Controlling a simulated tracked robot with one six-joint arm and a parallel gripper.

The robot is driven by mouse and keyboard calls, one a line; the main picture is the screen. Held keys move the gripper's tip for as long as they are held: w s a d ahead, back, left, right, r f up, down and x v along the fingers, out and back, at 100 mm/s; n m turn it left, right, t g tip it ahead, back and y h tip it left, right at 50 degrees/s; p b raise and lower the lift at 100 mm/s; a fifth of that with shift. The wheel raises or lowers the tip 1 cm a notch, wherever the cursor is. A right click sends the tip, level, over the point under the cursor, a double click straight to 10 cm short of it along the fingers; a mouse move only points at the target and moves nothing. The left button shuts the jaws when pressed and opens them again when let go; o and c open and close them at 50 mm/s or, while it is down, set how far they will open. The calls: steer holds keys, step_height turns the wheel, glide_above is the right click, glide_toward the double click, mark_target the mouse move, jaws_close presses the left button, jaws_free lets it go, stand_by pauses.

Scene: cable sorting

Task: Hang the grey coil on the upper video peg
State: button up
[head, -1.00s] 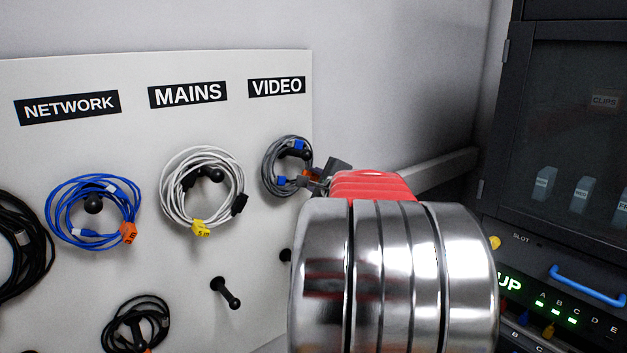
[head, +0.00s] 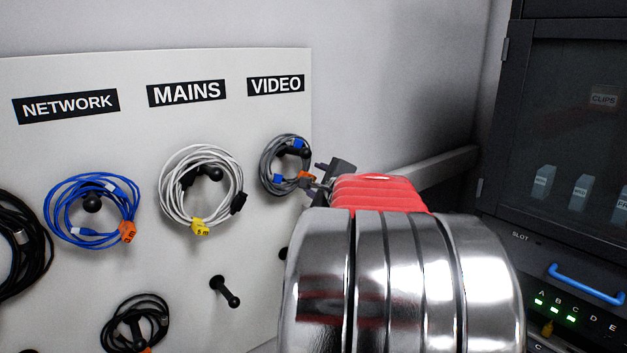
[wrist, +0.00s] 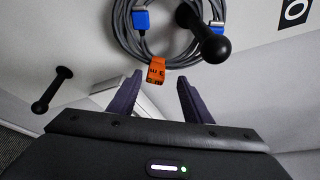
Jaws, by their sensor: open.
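The grey coil (head: 266,168), with blue connectors and an orange tag (wrist: 156,71), hangs around the upper video peg (head: 304,152) under the VIDEO label (head: 276,85). In the wrist view the coil (wrist: 123,32) circles the peg, whose black knob (wrist: 213,46) stands out in front. My gripper (wrist: 160,88) is open, with its two dark fingertips just below the coil and the tag between and above them. In the head view my gripper (head: 327,180) is at the coil's right, partly hidden by my red and chrome wrist.
A white coil (head: 165,185) hangs on the mains peg and a blue coil (head: 52,212) on the network peg. An empty mains peg (head: 225,291) juts out below. The lower video peg (wrist: 50,90) is bare. A dark rack (head: 560,120) stands at right.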

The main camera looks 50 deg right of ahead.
steer(key=v, duration=1.1)
steer(key=shift+s, duration=0.1)
steer(key=w+a+f+n+y, duration=0.4)
steer(key=w+a+n, duration=0.2)
steer(key=a, duration=0.4)
steer(key=w+a+f+n+y, duration=0.35)
steer(key=w+a+n, duration=0.2)
steer(key=a, duration=0.45)
steer(key=s+a+f+n+g+y, duration=0.25)
steer(key=a+n, duration=0.35)
steer(key=a, duration=0.7)
steer(key=s+a+f+n+g, duration=0.2)
steer(key=s+a+f+n, duration=0.1)
steer(key=s+a+n, duration=0.2)
steer(key=s+a+f+n+g+h, duration=0.1)
steer(key=s+a+f+n+g, duration=0.2)
steer(key=s+a+n, duration=0.3)
steer(key=s+f+n, duration=0.1)
steer(key=s+n, duration=0.1)
steer(key=s, duration=0.2)
steer(key=shift+f, duration=0.35)
